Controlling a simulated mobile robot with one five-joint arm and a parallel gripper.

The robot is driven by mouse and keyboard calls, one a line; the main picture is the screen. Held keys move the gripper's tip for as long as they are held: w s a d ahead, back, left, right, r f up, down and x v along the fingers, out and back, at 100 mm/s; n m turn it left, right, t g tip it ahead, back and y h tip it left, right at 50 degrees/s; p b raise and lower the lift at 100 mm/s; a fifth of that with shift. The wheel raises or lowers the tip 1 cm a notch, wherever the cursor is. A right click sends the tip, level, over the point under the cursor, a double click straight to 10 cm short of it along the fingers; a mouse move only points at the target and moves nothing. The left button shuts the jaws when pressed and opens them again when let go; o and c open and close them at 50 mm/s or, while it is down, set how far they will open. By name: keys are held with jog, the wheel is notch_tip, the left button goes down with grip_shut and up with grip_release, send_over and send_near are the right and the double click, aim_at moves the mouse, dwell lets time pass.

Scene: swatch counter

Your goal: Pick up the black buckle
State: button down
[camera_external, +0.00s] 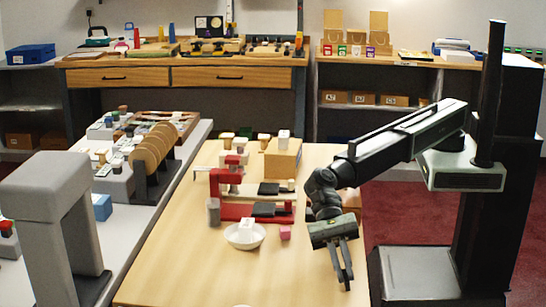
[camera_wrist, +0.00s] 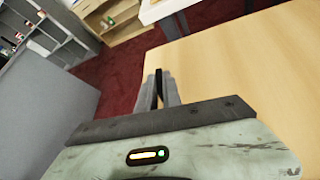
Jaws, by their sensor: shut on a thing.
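My gripper (camera_external: 343,272) hangs at the right front of the wooden table, its fingers pointing down. In the wrist view its fingers (camera_wrist: 161,88) are close together. A thin dark thing, which looks like the black buckle (camera_wrist: 158,86), sits between them and is seen nearly edge-on. The fingers hide most of it, so its shape is not clear. In the external view it is too small to tell apart from the dark fingers.
Left of my gripper are a white bowl (camera_external: 240,240) with a white block, a pink cube (camera_external: 285,233) and a red frame (camera_external: 228,210) with dark pads. A grey arch (camera_external: 50,190) stands at the left.

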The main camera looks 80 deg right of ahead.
aim_at(344, 271)
jog(key=shift+r+p, duration=0.65)
notch_tip(344, 271, up, 3)
jog(key=p, duration=0.3)
jog(key=shift+r, duration=0.15)
jog(key=s+d, duration=0.4)
jog(key=d, duration=0.3)
jog(key=s+d, duration=0.4)
jog(key=d, duration=0.3)
jog(key=shift+r+p, duration=0.2)
jog(key=shift+p, duration=0.15)
